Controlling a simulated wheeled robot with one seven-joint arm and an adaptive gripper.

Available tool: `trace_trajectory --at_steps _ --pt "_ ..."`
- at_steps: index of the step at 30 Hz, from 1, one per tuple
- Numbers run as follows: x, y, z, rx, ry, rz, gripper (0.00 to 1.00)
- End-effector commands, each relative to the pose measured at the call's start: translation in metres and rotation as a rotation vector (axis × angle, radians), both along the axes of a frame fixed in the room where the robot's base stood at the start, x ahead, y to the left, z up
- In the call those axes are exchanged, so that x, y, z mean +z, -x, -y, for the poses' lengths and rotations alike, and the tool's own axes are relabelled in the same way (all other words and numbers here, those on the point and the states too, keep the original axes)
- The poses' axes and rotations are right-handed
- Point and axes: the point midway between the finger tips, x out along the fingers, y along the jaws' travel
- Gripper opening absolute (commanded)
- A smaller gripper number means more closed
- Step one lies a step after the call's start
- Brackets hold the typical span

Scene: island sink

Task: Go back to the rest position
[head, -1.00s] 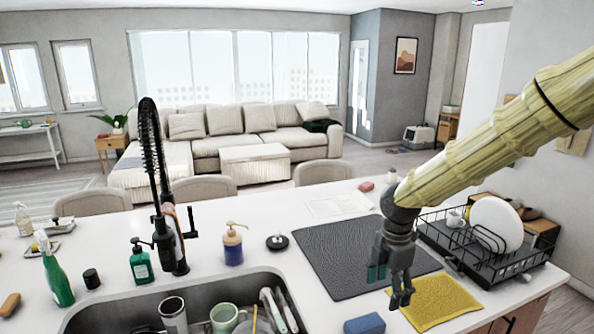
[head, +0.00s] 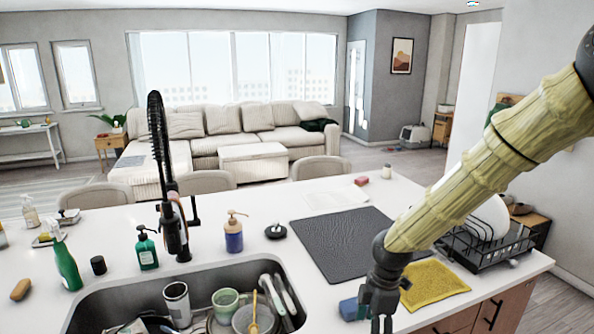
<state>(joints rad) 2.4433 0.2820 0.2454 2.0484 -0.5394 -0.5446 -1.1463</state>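My gripper (head: 379,318) hangs at the end of my yellow-sleeved arm, fingers pointing down, near the bottom edge of the head view. It is over the front of the counter, just right of the blue sponge (head: 348,310) in the picture. The fingertips run close to the frame's lower edge, and their gap is too small to judge. No held object shows between them. My arm comes in from the upper right and covers part of the dish rack (head: 487,248).
The sink (head: 95,310) at lower left holds several dishes. Soap bottles and a black faucet (head: 168,190) stand behind it. A dark mat (head: 335,243) and a yellow cloth (head: 437,283) lie near my arm. The counter's right edge (head: 548,262) is close to the rack.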

Motion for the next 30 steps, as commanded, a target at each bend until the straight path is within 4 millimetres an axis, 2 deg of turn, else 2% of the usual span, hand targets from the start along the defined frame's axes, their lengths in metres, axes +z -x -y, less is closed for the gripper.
trace_trajectory --at_steps 1,5,9,15,24,30 --pt "-0.023 0.009 -0.003 -0.039 -0.008 -0.017 0.74" --pt "-0.08 0.035 -0.011 -0.196 -0.038 -0.054 0.74" --pt "-0.148 0.072 -0.018 -0.415 -0.062 -0.097 0.74" --pt "-0.233 0.132 -0.019 -0.737 -0.062 -0.147 0.74" --pt "-0.331 0.229 0.0 -1.212 0.001 -0.163 0.74" --pt "-0.373 0.291 0.024 -1.488 0.063 -0.121 0.74"
